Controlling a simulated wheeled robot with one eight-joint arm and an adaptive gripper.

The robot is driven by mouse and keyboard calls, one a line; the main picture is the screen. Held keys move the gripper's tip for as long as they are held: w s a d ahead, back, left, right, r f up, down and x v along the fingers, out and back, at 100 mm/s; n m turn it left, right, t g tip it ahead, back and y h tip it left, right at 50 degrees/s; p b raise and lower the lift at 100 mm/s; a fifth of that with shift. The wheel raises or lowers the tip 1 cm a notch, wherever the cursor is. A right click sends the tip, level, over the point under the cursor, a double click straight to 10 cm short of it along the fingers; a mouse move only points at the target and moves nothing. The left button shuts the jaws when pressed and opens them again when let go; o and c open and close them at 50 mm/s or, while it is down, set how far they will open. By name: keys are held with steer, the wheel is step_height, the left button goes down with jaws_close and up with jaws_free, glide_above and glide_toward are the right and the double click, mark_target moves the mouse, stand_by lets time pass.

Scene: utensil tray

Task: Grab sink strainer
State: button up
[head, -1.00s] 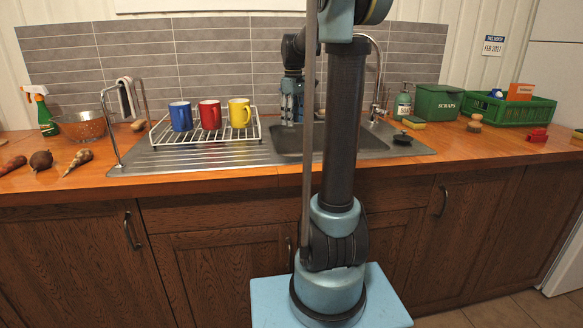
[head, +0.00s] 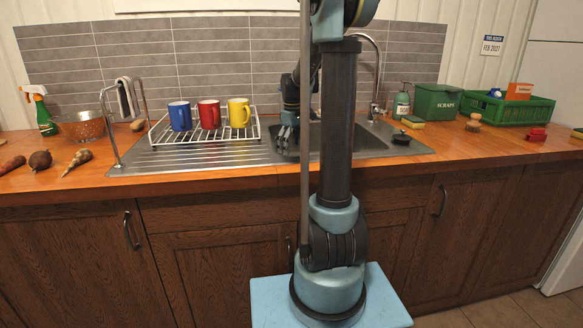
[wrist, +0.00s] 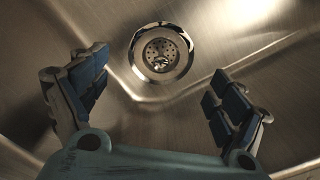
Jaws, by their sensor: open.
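The sink strainer (wrist: 160,50) is a round metal disc with holes, sitting in the drain at the bottom of the sink basin (wrist: 215,50), in the upper middle of the wrist view. My gripper (wrist: 155,95) is open and empty, its blue-padded fingers spread left and right, with the strainer beyond the gap between them. The strainer is hidden in the head view.
A tap (head: 375,90) rises behind the basin. Blue (head: 180,116), red (head: 209,114) and yellow (head: 239,112) mugs stand on a rack (head: 160,137) to the left. A black round item (head: 401,139) lies on the sink's right ledge. The basin walls surround my gripper.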

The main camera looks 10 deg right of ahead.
steer(key=shift+a+f, duration=0.15)
steer(key=shift+f, duration=2.6)
steer(key=c, duration=1.2)
steer(key=shift+c, duration=0.2)
